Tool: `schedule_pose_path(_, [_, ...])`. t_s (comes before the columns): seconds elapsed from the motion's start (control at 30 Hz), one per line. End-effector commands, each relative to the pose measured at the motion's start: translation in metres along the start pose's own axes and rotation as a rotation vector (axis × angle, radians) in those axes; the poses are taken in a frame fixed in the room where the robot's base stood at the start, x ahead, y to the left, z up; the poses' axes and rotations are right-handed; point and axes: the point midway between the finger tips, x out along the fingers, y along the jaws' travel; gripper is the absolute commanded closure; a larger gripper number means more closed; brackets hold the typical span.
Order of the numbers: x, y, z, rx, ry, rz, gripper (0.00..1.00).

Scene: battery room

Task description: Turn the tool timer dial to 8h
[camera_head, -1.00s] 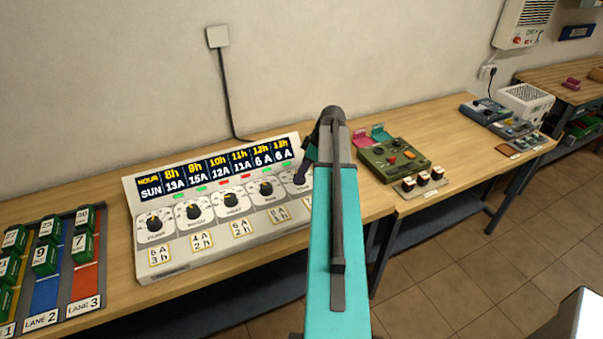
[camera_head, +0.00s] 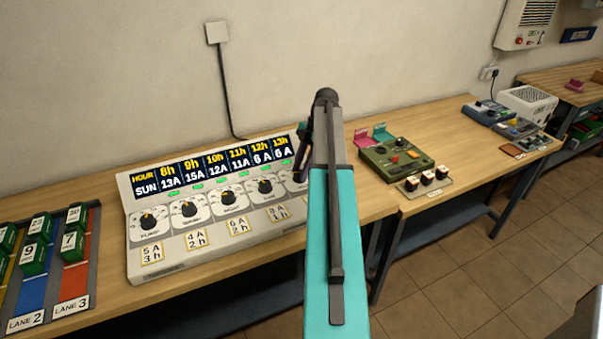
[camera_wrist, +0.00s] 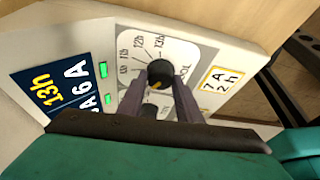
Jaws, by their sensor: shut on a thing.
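The timer console (camera_head: 195,245) stands on the bench, with a row of dials under an hour display (camera_head: 210,170). The tool timer dial (camera_wrist: 160,70) is a black knob on a white face with hour marks; 11h, 12h and 13h are readable in the wrist view. My gripper (camera_wrist: 161,88) is shut on this knob, one finger on each side. A yellowish mark shows on the knob, but I cannot tell which hour it points to. In the head view my gripper (camera_head: 301,165) is at the console's right end and my arm hides part of it.
A card reading 7A 2h (camera_wrist: 221,88) lies beside the dial. The lane tray (camera_head: 75,305) stands left of the console. A green control box (camera_head: 397,160) and a small block with several buttons (camera_head: 424,182) stand to the right. The wall is behind.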

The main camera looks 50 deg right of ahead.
Motion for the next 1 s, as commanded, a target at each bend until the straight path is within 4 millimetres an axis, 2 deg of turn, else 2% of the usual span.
schedule_pose_path(0.4, [0.0008, 0.0022, -0.0013, -0.209, -0.002, -0.087, 0.91])
schedule_pose_path(0.9, [0.0006, 0.0018, -0.0020, -0.233, -0.004, -0.096, 0.91])
schedule_pose_path(0.93, [0.0008, 0.0019, -0.0024, -0.233, -0.004, -0.096, 0.65])
schedule_pose_path(1.0, [0.0008, 0.0019, -0.0024, -0.233, -0.004, -0.096, 0.53])
